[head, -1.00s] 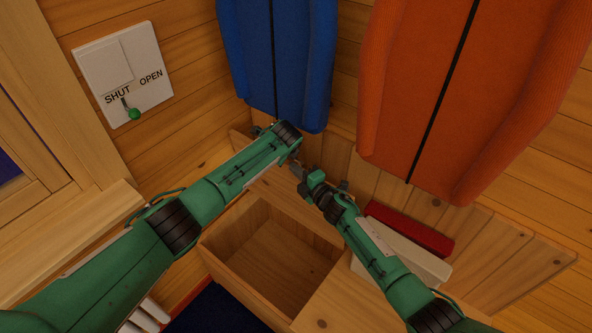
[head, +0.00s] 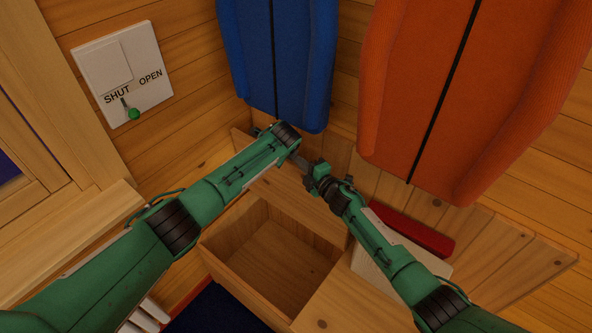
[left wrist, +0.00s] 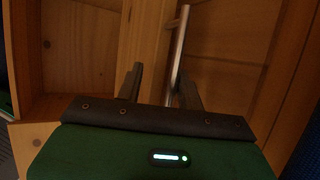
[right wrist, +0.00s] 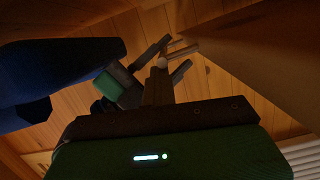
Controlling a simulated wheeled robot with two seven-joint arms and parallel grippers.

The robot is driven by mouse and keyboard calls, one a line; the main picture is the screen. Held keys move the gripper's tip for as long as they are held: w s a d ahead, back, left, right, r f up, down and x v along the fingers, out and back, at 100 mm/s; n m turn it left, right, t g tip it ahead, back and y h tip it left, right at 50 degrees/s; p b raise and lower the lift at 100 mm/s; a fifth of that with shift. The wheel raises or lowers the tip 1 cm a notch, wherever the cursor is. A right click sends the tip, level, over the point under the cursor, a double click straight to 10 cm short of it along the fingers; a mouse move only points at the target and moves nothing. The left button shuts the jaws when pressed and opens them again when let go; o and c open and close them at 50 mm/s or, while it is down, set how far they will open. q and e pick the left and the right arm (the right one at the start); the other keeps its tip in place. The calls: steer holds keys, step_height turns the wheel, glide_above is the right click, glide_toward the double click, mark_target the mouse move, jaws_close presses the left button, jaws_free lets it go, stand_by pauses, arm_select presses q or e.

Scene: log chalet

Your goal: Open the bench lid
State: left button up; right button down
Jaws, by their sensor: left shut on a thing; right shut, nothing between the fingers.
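The bench lid (head: 296,204) stands raised at the back of the open wooden compartment (head: 222,245) in the head view; its exact tilt is hard to tell. My left gripper (head: 290,158) is at the lid's upper part, partly hidden by its own arm. In the left wrist view its fingers (left wrist: 160,85) are shut on a metal bar handle (left wrist: 180,40) beside a wooden edge. My right gripper (head: 302,162) is shut and empty, close to the left one. In the right wrist view its closed fingers (right wrist: 160,85) are near the left fingers and the bar.
A blue jacket (head: 275,60) and an orange jacket (head: 460,90) hang on the wall behind. A red item (head: 420,233) and a pale item (head: 370,270) lie on the bench at the right. A SHUT/OPEN panel with a green-knobbed lever (head: 133,113) is on the left wall.

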arm_select(q)
steer(key=shift+w+a+f, duration=0.1)
steer(key=shift+a+f, duration=0.05)
arm_select(e)
steer(key=shift+f, duration=0.35)
